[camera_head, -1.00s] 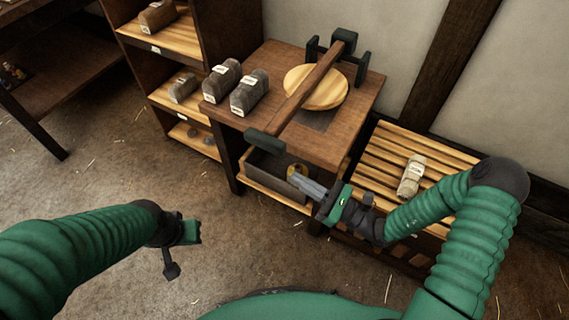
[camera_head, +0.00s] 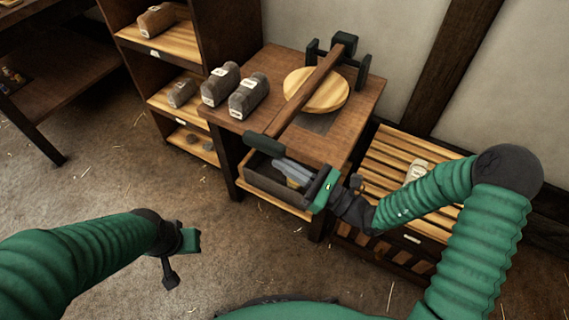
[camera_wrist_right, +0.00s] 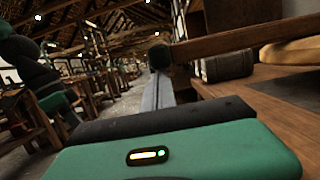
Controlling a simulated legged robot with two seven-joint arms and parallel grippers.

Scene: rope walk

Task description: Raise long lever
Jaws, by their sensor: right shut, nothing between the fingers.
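The long lever (camera_head: 306,92) is a brown wooden bar over the small table. It runs from a dark pivot bracket at the back to a dark green handle (camera_head: 263,143) past the table's front edge. A round wooden disc (camera_head: 318,90) lies under the bar. In the right wrist view the bar (camera_wrist_right: 235,40) crosses the upper right, its green end (camera_wrist_right: 159,56) just beyond my fingers. My right gripper (camera_head: 278,164) is shut and empty, just below and in front of the handle; contact cannot be told. My left gripper (camera_head: 170,284) hangs low at the left, its jaws unclear.
Two labelled grey-brown bundles (camera_head: 220,84) (camera_head: 248,95) sit on the table's left. A dark open bin (camera_head: 262,178) stands on the shelf below the handle. A slatted bench (camera_head: 385,165) with a pale bundle (camera_head: 416,171) is at right. The floor in front is clear.

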